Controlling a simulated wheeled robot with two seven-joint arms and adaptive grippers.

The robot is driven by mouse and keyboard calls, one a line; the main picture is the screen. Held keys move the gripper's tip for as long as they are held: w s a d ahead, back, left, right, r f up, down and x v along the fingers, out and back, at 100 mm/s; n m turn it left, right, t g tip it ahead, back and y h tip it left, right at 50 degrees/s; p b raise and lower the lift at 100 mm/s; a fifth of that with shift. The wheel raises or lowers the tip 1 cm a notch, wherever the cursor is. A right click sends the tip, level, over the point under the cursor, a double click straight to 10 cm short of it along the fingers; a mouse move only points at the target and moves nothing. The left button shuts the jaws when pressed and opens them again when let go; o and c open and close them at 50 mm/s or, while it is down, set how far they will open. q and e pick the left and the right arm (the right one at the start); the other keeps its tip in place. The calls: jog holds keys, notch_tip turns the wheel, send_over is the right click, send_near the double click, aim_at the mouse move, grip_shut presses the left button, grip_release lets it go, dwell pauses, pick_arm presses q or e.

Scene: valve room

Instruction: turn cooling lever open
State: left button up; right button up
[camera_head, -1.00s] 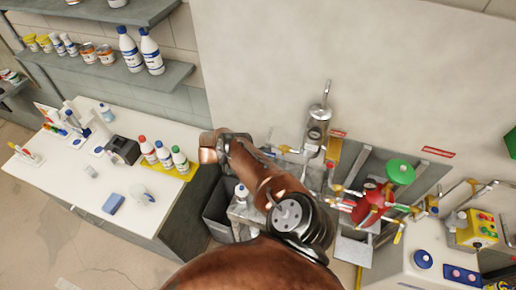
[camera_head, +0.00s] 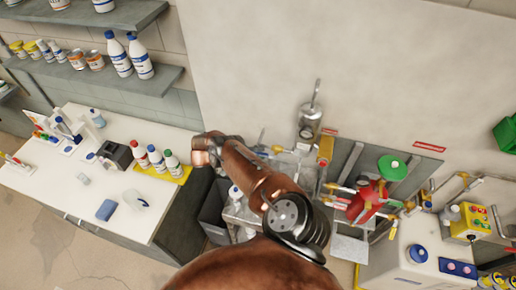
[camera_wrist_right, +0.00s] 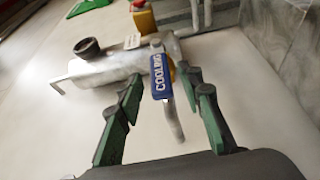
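The cooling lever (camera_wrist_right: 160,78) is a blue handle with white "COOLING" lettering, on a grey metal pipe fitting in the right wrist view. My right gripper (camera_wrist_right: 162,83) is open, with its green-and-black fingers apart on either side of the lever. The lever shows between the fingertips; I cannot tell whether either finger touches it. In the head view my right arm reaches up from the bottom and bends at the upper left, and its fingers are not clear there. My left gripper is not in view.
A red valve body with a green handwheel (camera_head: 392,168) and several pipes stand right of my arm. A yellow button box (camera_head: 471,222) is at the far right. A white counter (camera_head: 90,190) with bottles (camera_head: 156,158) is at the left.

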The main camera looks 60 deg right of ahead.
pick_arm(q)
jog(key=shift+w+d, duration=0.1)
pick_arm(e)
notch_tip(320, 180, up, 10)
jog(key=shift+w+f, duration=0.1)
jog(key=shift+f, duration=0.05)
dwell(0.4)
